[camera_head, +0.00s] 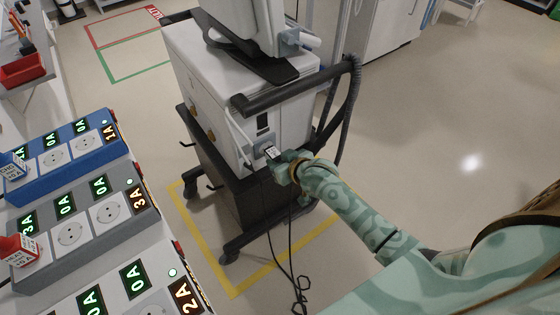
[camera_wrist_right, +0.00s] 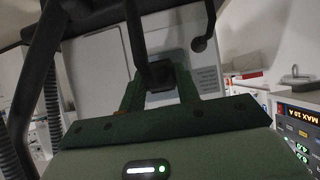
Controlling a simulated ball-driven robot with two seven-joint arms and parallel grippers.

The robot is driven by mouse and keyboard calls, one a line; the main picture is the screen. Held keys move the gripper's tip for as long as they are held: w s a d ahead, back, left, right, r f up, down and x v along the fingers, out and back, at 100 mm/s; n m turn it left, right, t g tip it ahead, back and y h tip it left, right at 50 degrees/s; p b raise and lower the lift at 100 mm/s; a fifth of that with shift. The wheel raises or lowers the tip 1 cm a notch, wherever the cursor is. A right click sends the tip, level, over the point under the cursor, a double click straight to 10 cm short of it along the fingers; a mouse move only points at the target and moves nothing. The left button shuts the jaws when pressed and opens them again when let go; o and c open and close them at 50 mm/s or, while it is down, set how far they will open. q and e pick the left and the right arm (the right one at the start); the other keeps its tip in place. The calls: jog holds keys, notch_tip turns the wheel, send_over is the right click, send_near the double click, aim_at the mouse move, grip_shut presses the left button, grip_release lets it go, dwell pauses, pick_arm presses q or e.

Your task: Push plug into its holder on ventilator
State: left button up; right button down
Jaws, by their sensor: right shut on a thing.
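The ventilator (camera_head: 205,80) is a white and grey unit on a dark wheeled cart. My right gripper (camera_head: 281,160) is at the ventilator's lower side, beside a small labelled piece (camera_head: 272,153) at the holder. In the right wrist view my right gripper (camera_wrist_right: 161,92) is shut on the dark plug (camera_wrist_right: 160,74), and a black cord runs up from it. The gripper covers most of the plug in the head view. The frames do not show how deep the plug sits in its holder. My left gripper is not in view.
A black cord (camera_head: 272,245) hangs below my right gripper to the floor. A dark handle (camera_head: 290,92) and ribbed hose (camera_head: 350,110) are just above my right arm. Socket strips, blue (camera_head: 75,175) and grey (camera_head: 90,240), stand at left. The floor at right is clear.

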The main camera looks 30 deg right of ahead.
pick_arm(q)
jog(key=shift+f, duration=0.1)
pick_arm(e)
jog(key=shift+w, duration=0.6)
dwell(0.6)
jog(key=c, duration=0.9)
grip_release()
jog(key=shift+c, duration=0.2)
pick_arm(q)
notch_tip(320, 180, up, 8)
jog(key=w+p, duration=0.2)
jog(key=p, duration=0.5)
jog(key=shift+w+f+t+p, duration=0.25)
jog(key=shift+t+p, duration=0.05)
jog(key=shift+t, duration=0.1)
pick_arm(e)
jog(key=v, duration=1.6)
jog(key=shift+s, duration=0.15)
